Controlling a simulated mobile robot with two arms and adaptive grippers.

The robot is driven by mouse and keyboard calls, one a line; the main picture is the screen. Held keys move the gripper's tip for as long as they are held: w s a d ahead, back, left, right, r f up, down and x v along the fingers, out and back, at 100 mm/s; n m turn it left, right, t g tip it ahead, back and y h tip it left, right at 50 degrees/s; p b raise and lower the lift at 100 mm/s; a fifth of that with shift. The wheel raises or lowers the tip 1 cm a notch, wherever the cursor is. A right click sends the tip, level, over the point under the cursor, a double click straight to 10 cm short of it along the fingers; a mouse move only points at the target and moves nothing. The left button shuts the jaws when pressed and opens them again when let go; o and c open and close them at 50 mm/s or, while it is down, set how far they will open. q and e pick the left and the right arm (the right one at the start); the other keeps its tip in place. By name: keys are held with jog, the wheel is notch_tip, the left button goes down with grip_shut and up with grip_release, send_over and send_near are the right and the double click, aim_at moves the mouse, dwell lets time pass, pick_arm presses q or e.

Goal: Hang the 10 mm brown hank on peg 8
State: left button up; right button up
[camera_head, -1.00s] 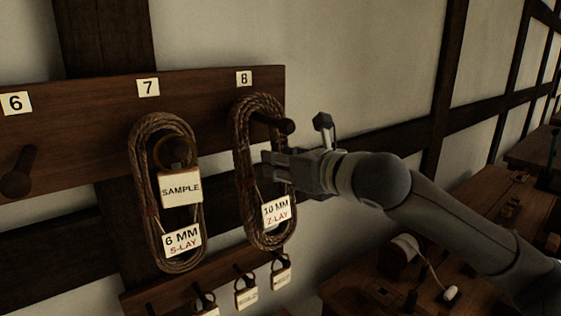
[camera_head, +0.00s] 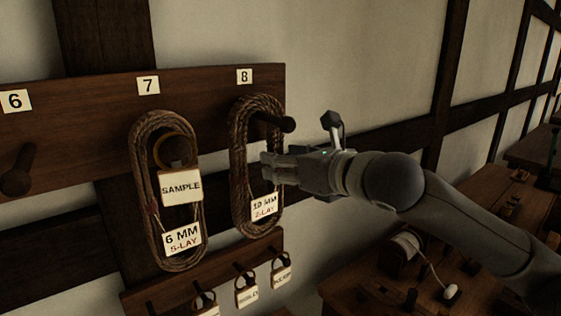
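The 10 mm brown hank (camera_head: 238,197) hangs upright with its loop around peg 8 (camera_head: 287,124), below the number 8 label. Its white tag (camera_head: 264,206) reads 10 MM Z-LAY and faces out near the bottom. My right gripper (camera_head: 266,166) reaches in from the right, below the peg. Its fingers cross in front of the hank's right strand, with the tips over the loop's opening. I cannot tell whether they touch the rope or how far apart they are. My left gripper is not in view.
A 6 mm S-lay hank (camera_head: 145,190) with a SAMPLE tag (camera_head: 181,188) hangs on peg 7, close on the left. Peg 6 (camera_head: 18,172) is bare. Small tagged items (camera_head: 247,292) hang on a lower rail. A cluttered bench (camera_head: 370,280) stands at lower right.

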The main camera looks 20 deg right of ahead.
jog(key=v, duration=1)
jog(key=shift+s, duration=0.2)
